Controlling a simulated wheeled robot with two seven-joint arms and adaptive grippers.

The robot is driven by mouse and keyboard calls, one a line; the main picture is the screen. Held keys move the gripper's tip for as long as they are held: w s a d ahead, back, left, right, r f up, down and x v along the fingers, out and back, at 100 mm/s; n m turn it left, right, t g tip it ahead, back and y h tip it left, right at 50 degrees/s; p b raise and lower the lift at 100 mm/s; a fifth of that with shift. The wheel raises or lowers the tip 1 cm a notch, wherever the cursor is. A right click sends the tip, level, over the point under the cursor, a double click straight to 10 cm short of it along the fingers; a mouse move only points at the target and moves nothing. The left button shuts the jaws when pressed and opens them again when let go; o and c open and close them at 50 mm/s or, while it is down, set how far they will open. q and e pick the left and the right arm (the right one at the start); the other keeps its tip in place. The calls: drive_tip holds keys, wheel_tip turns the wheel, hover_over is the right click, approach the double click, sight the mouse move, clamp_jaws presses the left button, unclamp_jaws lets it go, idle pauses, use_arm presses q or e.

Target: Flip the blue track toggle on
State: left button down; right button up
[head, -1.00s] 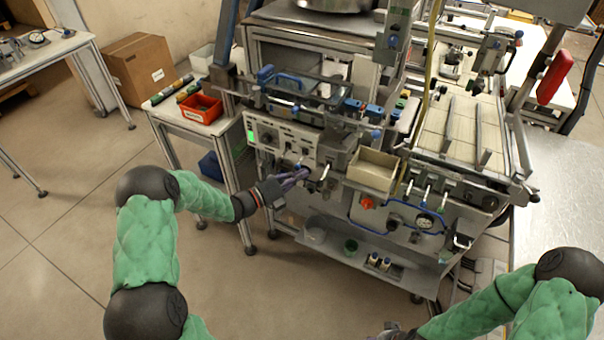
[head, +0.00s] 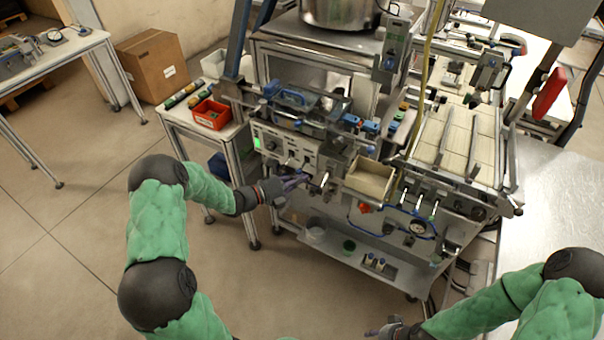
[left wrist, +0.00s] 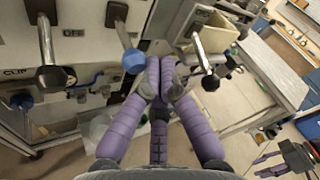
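The blue-tipped toggle (left wrist: 134,61) hangs from the grey panel in the left wrist view, its lever pointing down toward the camera. An "OFF" label is on the panel to its left. My left gripper (left wrist: 160,72) has its purple fingertips drawn together, just right of the blue tip. I see nothing between them; whether they touch the tip is unclear. In the head view the left gripper (head: 303,181) is at the front of the machine panel (head: 285,143), and the blue toggle is too small to make out. My right gripper (head: 388,329) is low at the bottom edge, its fingers apart and empty.
A black-tipped lever (left wrist: 55,78) stands left of the blue toggle, and another metal lever (left wrist: 206,68) is right of my fingers. A beige bin (head: 370,180) juts out right of the left gripper. A red bin (head: 211,114) sits on the side table. Floor is open at left.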

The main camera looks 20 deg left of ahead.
sight(300, 171)
use_arm(q)
drive_tip(key=shift+a+r+n+g+y+p, duration=0.1)
drive_tip(key=shift+r+n+g+y+p, duration=0.4)
drive_tip(key=shift+p, duration=1.2)
drive_tip(key=shift+r+n+g+y+p, duration=0.1)
drive_tip(key=shift+r+g+p, duration=0.75)
drive_tip(key=shift+p, duration=0.8)
drive_tip(key=shift+w+r+p, duration=0.1)
drive_tip(key=shift+r+p, duration=0.1)
drive_tip(key=shift+p, duration=0.2)
drive_tip(key=shift+f, duration=0.1)
drive_tip(key=shift+r, duration=0.2)
drive_tip(key=shift+r+p, duration=0.65)
